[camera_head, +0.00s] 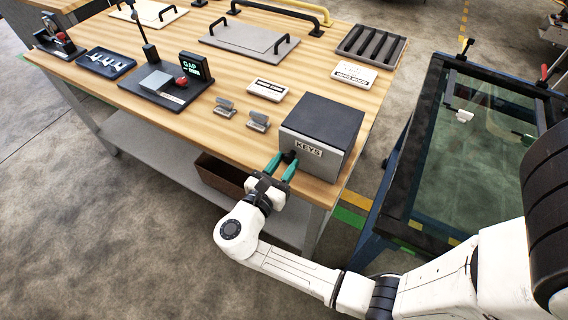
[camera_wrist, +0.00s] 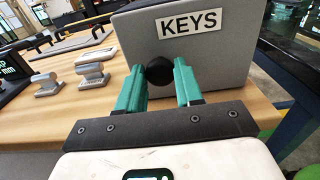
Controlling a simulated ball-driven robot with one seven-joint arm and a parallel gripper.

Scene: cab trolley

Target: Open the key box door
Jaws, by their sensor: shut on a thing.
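The key box (camera_head: 322,132) is a grey box with a dark top at the front right of the wooden workbench. Its door (camera_wrist: 212,62) faces me, carries a "KEYS" label and looks closed. A round black knob (camera_wrist: 159,69) sits on the door below the label. My gripper (camera_head: 281,164) is in front of the door. In the wrist view, its green fingers (camera_wrist: 160,82) are on either side of the knob and shut on it. The knob is partly hidden by the fingers in the head view. The inside of the box is hidden.
Two small grey metal pieces (camera_head: 257,122) stand on the workbench (camera_head: 230,150) left of the box. White labelled blocks (camera_head: 267,90) and a slotted dark tray (camera_head: 371,46) lie behind. A blue-framed glass trolley (camera_head: 410,150) stands close on the right. Floor is clear at front left.

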